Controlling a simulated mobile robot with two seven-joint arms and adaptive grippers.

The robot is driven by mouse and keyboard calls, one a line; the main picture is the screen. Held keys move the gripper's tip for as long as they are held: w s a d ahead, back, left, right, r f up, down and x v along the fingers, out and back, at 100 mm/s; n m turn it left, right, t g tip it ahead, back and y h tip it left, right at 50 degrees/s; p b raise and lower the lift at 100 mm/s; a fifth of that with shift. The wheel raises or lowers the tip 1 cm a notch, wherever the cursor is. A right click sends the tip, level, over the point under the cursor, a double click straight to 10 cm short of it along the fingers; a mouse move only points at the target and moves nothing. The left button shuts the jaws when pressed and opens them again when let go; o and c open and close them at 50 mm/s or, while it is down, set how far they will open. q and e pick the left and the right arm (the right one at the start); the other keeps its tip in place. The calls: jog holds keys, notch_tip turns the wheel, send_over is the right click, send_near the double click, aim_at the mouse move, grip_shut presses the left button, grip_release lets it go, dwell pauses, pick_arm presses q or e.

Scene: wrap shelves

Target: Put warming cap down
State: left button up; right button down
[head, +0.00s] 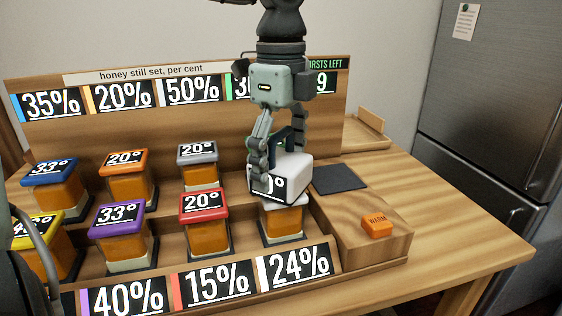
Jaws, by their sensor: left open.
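The warming cap, seen as a white block (295,170) with a dark handle (292,138), is at the front right of the rack, directly above the white-lidded honey jar (284,222). It looks to rest on that jar, but the contact is partly hidden. A black label ending in "0°" shows on the white front, partly covered by a finger. My left gripper (270,162) comes down from above and is open, its fingers around or beside the handle; I cannot tell if they touch it. My right gripper is not in view.
Several amber jars with coloured lids, such as the red-lidded jar (206,230) and grey-lidded jar (198,175), fill the stepped rack. A dark square pad (339,178) lies empty to the right, with an orange "WARM" block (376,226) in front. The right tabletop (450,225) is clear.

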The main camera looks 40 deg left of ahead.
pick_arm(q)
jog(key=shift+r, duration=0.55)
notch_tip(320, 180, up, 10)
jog(key=shift+f, duration=0.1)
jog(key=shift+r, duration=0.65)
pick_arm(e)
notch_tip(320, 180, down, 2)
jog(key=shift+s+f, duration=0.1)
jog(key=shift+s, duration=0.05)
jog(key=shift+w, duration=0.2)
